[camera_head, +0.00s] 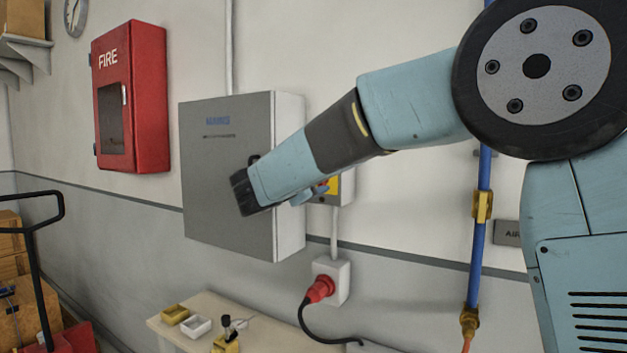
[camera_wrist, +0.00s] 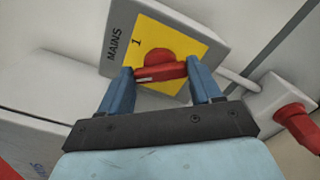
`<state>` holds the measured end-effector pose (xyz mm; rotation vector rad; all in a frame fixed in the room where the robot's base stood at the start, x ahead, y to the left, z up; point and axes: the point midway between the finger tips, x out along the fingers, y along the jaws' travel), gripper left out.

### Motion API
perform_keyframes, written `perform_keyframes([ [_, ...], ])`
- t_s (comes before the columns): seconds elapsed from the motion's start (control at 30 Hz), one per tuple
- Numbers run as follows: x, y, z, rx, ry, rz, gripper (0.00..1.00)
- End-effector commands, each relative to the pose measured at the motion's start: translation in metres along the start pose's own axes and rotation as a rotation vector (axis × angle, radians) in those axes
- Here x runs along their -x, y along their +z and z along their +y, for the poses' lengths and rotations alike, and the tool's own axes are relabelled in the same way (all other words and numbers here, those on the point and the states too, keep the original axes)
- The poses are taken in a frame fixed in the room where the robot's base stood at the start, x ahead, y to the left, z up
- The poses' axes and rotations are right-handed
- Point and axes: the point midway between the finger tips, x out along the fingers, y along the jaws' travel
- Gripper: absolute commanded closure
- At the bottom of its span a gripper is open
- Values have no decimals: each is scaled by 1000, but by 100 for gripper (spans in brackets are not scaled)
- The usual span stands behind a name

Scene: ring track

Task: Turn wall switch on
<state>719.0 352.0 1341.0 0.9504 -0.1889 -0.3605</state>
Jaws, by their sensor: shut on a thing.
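The wall switch (camera_wrist: 160,70) is a red rotary knob with a raised bar handle on a yellow plate (camera_wrist: 190,42). Its grey box is marked MAINS, and a "1" is printed on the plate. In the wrist view the bar lies across the picture, not pointing at the "1". My gripper (camera_wrist: 161,66) has its two blue fingers at the two ends of the bar and is shut on it. In the head view my arm partly hides the switch, with part of the yellow plate (camera_head: 346,188) showing past my gripper (camera_head: 318,190).
A large grey MAINS cabinet (camera_head: 215,180) stands out from the wall just left of the switch. Below are a socket with a red plug (camera_head: 320,289) and a bench (camera_head: 215,338). A blue pipe (camera_head: 482,230) runs at right. A red fire cabinet (camera_head: 150,100) hangs at left.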

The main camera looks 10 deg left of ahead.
Motion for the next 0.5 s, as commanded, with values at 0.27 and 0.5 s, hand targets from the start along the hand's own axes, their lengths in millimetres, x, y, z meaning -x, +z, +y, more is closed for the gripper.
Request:
perform_keyframes([
  [0.27,0,0,-4,-252,-5,-2,67],
  [0.5,-1,-1,-5,-436,-6,-3,67],
])
